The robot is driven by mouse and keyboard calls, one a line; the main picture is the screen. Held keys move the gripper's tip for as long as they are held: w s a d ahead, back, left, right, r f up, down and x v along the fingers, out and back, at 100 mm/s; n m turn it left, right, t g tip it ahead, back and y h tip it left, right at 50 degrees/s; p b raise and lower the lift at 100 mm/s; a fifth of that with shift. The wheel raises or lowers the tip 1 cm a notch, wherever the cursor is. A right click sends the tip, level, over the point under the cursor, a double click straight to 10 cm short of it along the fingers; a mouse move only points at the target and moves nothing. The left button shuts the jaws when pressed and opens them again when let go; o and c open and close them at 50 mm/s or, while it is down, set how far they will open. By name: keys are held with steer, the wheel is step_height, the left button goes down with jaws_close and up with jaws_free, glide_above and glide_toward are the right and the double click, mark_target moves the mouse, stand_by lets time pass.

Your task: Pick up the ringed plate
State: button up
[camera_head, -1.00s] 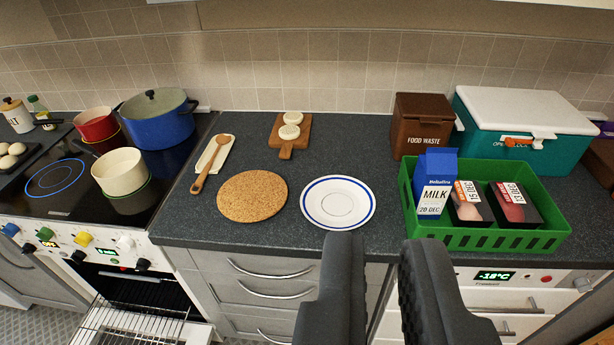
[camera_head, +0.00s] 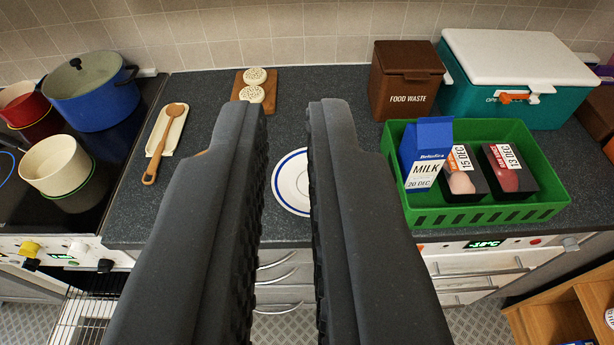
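The ringed plate (camera_head: 288,184) is white with a blue ring and lies flat on the dark worktop. Only part of it shows, between the fingers of my gripper (camera_head: 288,108); the rest is hidden behind them. My gripper is open, with a clear gap between its two dark fingers, and nothing is held. The fingers reach over the front of the worktop in line with the plate. I cannot tell how high they are above it.
A green crate (camera_head: 470,215) with a milk carton (camera_head: 424,155) and two packs stands to the right. Behind are a brown food waste box (camera_head: 405,82) and a teal cool box (camera_head: 510,95). A wooden spoon (camera_head: 165,140) and stove pots are left. The cork mat is almost wholly hidden.

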steer(key=w+a+f+m+t+y+b, duration=0.2)
steer(key=w+a+f+m+y, duration=0.2)
steer(key=w+a+f+m, duration=0.6)
steer(key=w+f+m+h+b, duration=0.1)
steer(key=w+f+m+h, duration=0.25)
steer(key=w+f, duration=0.35)
steer(key=m+g+h+b, duration=0.1)
steer(key=m+g+h, duration=0.45)
steer(key=m, duration=0.35)
glide_toward(294, 214)
steer(key=w+b, duration=0.1)
steer(key=w+d+f+b, duration=0.1)
steer(key=shift+w+d+f+h, duration=0.15)
steer(key=shift+w+f+h, duration=0.15)
steer(key=shift+w+d+f, duration=0.1)
steer(key=shift+w+d, duration=0.1)
steer(key=shift+w, duration=0.3)
steer(key=b+x, duration=0.2)
steer(key=x, duration=0.2)
steer(key=shift+w+a+f, duration=0.1)
steer(key=shift+w+f, duration=0.2)
steer(key=shift+w, duration=0.3)
steer(key=shift+c, duration=0.3)
